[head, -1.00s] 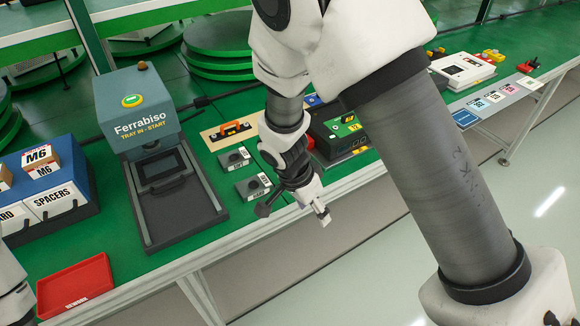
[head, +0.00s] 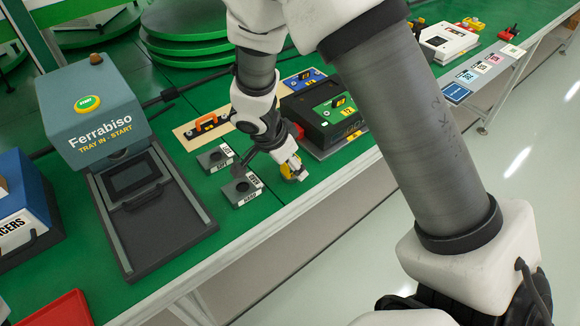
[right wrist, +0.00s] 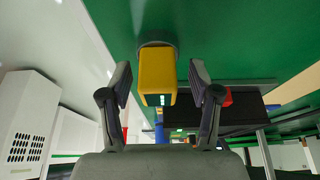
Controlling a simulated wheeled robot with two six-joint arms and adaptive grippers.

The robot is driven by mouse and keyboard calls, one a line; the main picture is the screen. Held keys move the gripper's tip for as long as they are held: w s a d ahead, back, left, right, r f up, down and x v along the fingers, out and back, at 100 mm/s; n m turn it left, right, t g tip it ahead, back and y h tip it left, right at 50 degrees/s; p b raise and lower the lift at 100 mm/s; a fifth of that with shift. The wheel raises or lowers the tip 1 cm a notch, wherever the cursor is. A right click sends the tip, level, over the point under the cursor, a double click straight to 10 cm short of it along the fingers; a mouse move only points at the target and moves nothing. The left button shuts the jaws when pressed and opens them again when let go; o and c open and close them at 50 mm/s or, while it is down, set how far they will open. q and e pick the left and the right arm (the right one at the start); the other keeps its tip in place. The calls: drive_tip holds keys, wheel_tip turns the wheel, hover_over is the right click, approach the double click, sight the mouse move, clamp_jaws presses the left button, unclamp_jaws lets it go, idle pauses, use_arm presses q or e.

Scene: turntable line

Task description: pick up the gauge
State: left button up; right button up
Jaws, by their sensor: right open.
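A yellow block-like thing, which I take to be the gauge (right wrist: 157,73), shows in the right wrist view against the green bench top, with a dark round part behind its far end. It sits between the two fingers of my right gripper (right wrist: 160,85), with a gap on each side. The fingers are open and do not touch it. In the head view a bit of the gauge (head: 300,175) shows at the tip of my right gripper (head: 291,168), near the bench's front edge; the rest is hidden. My left gripper is out of view.
Two small grey labelled blocks (head: 216,158) stand left of my right gripper. A black case with a green panel (head: 326,112) stands close to its right. The Ferrabiso machine (head: 92,112) is at left, a red tray (head: 58,310) at lower left. The floor beyond the bench edge is clear.

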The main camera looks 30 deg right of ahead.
drive_tip(key=shift+r, duration=0.1)
drive_tip(key=shift+s+a, duration=0.1)
clamp_jaws()
drive_tip(key=shift+r, duration=0.15)
